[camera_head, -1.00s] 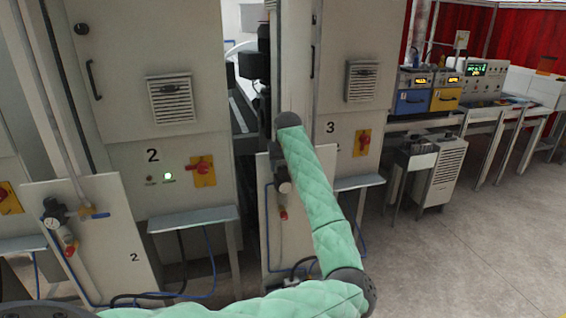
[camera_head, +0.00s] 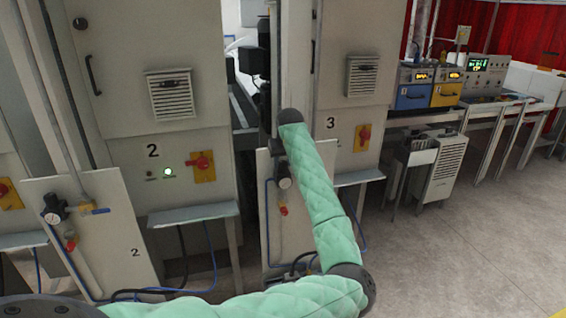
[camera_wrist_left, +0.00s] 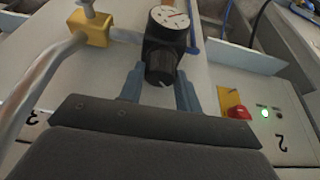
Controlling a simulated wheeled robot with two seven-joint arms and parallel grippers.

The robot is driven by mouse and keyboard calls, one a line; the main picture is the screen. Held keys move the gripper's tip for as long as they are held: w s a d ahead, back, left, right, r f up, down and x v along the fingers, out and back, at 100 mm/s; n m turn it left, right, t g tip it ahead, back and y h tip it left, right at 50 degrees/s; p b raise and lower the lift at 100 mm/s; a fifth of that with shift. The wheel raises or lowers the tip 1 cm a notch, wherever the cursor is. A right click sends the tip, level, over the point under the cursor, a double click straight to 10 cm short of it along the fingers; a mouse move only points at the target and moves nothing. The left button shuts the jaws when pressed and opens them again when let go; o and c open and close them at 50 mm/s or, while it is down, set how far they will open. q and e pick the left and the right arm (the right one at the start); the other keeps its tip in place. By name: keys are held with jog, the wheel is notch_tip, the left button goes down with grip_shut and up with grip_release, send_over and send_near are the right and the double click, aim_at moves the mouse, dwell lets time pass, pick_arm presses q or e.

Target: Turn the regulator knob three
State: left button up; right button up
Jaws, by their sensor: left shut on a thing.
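Regulator three (camera_head: 284,182), with its round white gauge, is on the panel by the cabinet marked 3 in the head view. My left arm reaches up beside it, and its wrist hides most of the area above the gauge. In the left wrist view the black knob (camera_wrist_left: 160,66) sits below the white gauge (camera_wrist_left: 172,18), between the two blue-grey fingers of my left gripper (camera_wrist_left: 160,80). The gripper is shut on the knob, one finger on each side. My right gripper is in neither view.
A yellow valve block (camera_wrist_left: 91,30) and a grey pipe are close to the left finger in the wrist view. Cabinet 2 (camera_head: 190,60) has a red switch (camera_head: 201,162) and a lit green lamp. Open floor (camera_head: 460,250) is at the right.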

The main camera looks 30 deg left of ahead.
pick_arm(q)
jog(key=n+g+b, duration=0.1)
jog(key=n, duration=0.3)
jog(key=shift+w+y, duration=0.15)
jog(key=shift+y, duration=0.25)
jog(key=shift+d+n+g, duration=0.1)
jog(key=shift+n+g, duration=0.3)
jog(key=shift+n, duration=0.4)
jog(key=shift+n+g+b, duration=0.3)
jog(key=shift+n+b, duration=0.05)
jog(key=shift+n, duration=0.35)
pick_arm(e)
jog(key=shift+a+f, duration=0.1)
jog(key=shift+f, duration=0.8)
pick_arm(q)
jog(key=shift+r, duration=0.1)
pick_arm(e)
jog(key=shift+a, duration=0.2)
pick_arm(q)
jog(key=o, duration=1)
jog(key=shift+c, duration=0.2)
jog(key=shift+r, duration=0.1)
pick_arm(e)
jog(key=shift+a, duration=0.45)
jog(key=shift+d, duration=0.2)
